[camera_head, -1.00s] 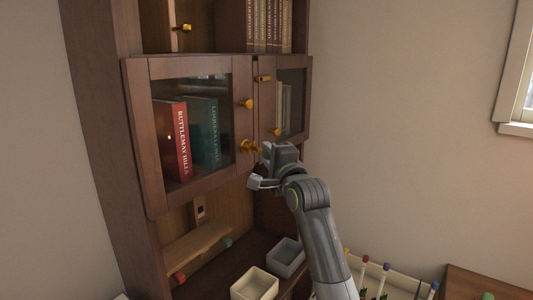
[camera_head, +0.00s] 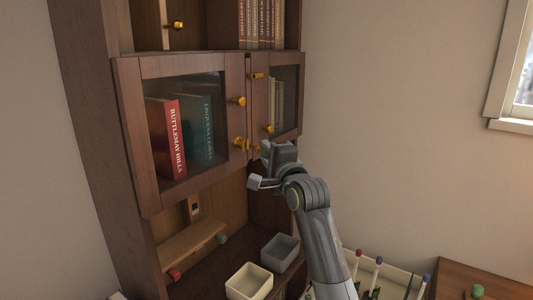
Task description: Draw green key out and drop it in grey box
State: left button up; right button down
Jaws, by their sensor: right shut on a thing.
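My right gripper (camera_head: 262,166) is in front of the lower inner corner of the glass-door cabinet (camera_head: 130,110). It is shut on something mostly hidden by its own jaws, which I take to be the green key. A small gold piece (camera_head: 258,148) shows just beyond the upper finger, apart from the door's gold fitting (camera_head: 241,143). The grey box (camera_head: 270,250) stands open on the lower shelf, below the gripper, and looks empty. My left gripper is not in view.
A cream box (camera_head: 236,289) stands beside the grey box. A wooden rail (camera_head: 190,246) with a green knob (camera_head: 222,239) and a red knob (camera_head: 174,275) is to the left. A tray of coloured sticks (camera_head: 396,277) lies at lower right.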

jog(key=shift+s+d+p, duration=0.5)
jog(key=shift+s+d, duration=0.1)
jog(key=shift+d, duration=0.2)
jog(key=shift+s+d+p, duration=0.5)
jog(key=shift+s+d, duration=0.1)
jog(key=shift+d, duration=0.2)
